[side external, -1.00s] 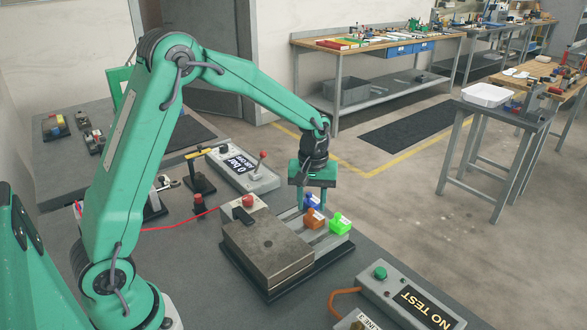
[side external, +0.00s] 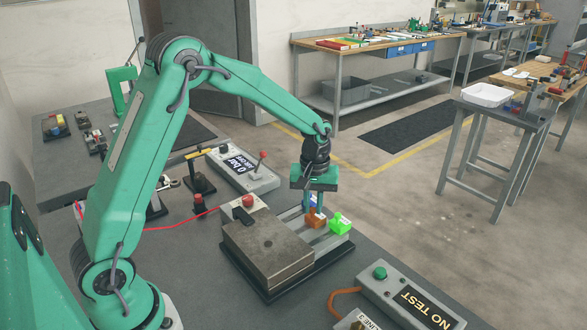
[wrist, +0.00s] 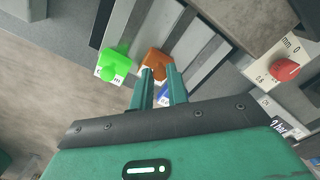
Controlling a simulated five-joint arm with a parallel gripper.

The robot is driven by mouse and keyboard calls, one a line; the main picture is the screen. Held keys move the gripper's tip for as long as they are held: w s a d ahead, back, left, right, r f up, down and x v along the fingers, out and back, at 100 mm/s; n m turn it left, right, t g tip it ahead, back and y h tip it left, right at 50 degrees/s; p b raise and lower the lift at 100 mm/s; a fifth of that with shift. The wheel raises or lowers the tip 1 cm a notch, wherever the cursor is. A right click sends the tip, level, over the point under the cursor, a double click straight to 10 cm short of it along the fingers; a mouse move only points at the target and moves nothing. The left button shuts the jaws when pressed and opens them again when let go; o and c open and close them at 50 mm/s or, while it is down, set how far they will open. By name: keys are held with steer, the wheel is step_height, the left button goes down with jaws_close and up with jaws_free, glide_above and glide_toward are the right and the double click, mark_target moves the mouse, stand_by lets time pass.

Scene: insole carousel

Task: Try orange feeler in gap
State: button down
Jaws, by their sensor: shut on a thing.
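My gripper (side external: 316,208) is shut on the orange feeler (side external: 316,219), its fingers pointing down at the feeler block. In the wrist view the orange feeler (wrist: 154,62) shows between and just beyond the fingertips (wrist: 160,74). I cannot tell whether it is clear of the slots. The green feeler (side external: 340,222) sits just right of it, apart from my fingers. The blue feeler (side external: 312,200) is behind and mostly hidden by the fingers; in the wrist view it shows partly between them (wrist: 163,94). The gap itself is not clearly visible.
A thick metal block (side external: 266,245) lies on the dark base left of the feelers. A red knob (side external: 248,201) stands at its back. A "0 bar" panel (side external: 240,168) with a lever is behind. A "NO TEST" box (side external: 410,295) is at front right.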

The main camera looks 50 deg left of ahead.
steer(key=shift+w, duration=2)
steer(key=c, duration=1.4)
jaws_free()
steer(key=shift+o, duration=0.2)
steer(key=shift+r, duration=0.2)
step_height(320, 180, up, 8)
steer(key=shift+f, duration=0.25)
